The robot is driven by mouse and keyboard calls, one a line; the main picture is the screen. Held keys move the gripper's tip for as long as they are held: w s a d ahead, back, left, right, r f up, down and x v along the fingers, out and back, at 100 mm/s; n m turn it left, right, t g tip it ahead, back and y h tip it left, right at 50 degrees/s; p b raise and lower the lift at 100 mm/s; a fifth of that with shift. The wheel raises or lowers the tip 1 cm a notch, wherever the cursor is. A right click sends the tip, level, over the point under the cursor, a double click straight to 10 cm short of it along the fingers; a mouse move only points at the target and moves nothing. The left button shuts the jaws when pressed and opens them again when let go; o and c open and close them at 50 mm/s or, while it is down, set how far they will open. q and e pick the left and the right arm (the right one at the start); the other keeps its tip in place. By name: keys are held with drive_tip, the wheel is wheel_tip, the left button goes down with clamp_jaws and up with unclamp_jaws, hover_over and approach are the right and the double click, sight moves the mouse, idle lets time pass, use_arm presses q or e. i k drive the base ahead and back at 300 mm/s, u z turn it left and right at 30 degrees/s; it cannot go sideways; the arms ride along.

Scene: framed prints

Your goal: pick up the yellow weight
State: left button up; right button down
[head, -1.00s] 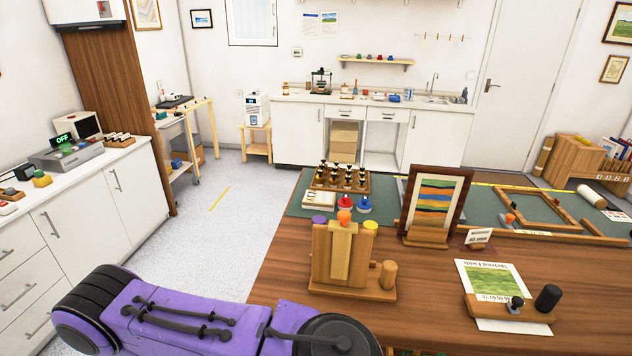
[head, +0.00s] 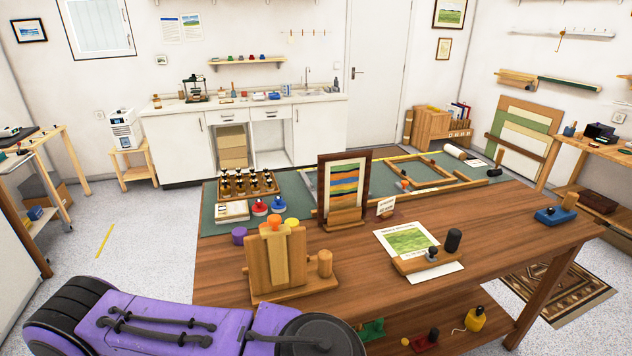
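A yellow round-topped piece (head: 292,222), which looks like the yellow weight, shows just behind the right top of a wooden stand (head: 255,262) on the table. Its lower part is hidden by the stand. Similar orange (head: 265,230) and purple (head: 239,235) pieces are beside it to the left. Part of my purple arm crosses the bottom left. Neither of my grippers is in view.
The wooden table (head: 400,290) carries a framed striped print (head: 344,187), red (head: 260,207) and blue (head: 278,205) pieces, and a landscape sheet (head: 411,243) under a wooden block. Another yellow object (head: 475,319) is low under the table. The floor left of the table is open.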

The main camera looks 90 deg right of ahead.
sight(294, 223)
drive_tip(key=z, duration=2.65)
